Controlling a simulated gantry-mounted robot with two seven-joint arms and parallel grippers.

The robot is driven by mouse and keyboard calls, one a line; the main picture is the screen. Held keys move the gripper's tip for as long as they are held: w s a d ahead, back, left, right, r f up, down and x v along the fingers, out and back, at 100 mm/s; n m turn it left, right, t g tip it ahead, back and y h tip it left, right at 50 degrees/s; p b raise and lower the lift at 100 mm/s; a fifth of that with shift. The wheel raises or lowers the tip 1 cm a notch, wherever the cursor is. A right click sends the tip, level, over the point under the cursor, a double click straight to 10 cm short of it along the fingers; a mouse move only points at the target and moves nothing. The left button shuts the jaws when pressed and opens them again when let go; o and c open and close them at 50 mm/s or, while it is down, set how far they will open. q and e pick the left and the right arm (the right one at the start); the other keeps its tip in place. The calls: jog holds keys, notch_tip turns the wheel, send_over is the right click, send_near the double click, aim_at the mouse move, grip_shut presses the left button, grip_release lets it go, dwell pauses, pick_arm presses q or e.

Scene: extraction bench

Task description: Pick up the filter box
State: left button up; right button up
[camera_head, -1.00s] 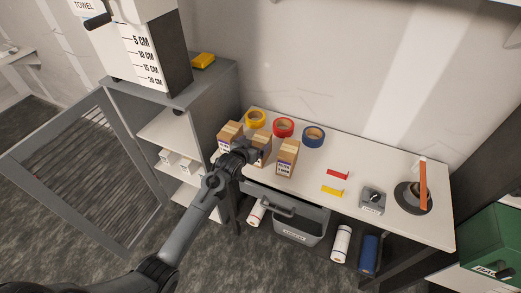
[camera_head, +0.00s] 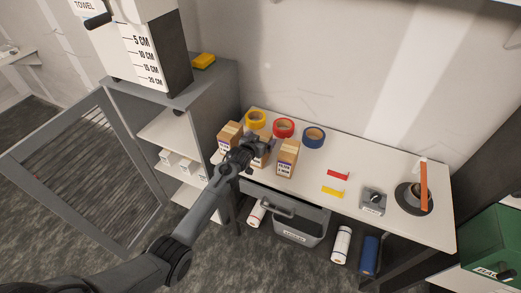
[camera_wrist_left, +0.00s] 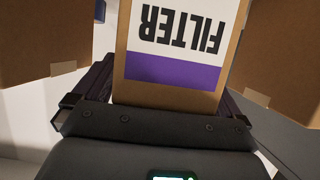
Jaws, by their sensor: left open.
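Three brown cardboard boxes with white and purple labels stand near the table's left end. The middle one, the filter box (camera_head: 262,159), is partly hidden by my left gripper (camera_head: 258,146). In the left wrist view the filter box (camera_wrist_left: 173,70) shows "FILTER" upside down above a purple band. It sits between the two dark fingers of my left gripper (camera_wrist_left: 167,95), which is open. I cannot tell whether the fingers touch its sides. My right gripper is not in view.
Another box (camera_head: 229,135) stands close on the left and one (camera_head: 288,157) close on the right. Yellow (camera_head: 256,119), red (camera_head: 284,127) and blue (camera_head: 313,137) tape rolls lie behind them. A grey bin (camera_head: 300,228) is below. The table's centre front is fairly clear.

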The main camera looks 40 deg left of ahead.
pick_arm(q)
jog(key=shift+c, duration=0.2)
jog(key=c, duration=1.5)
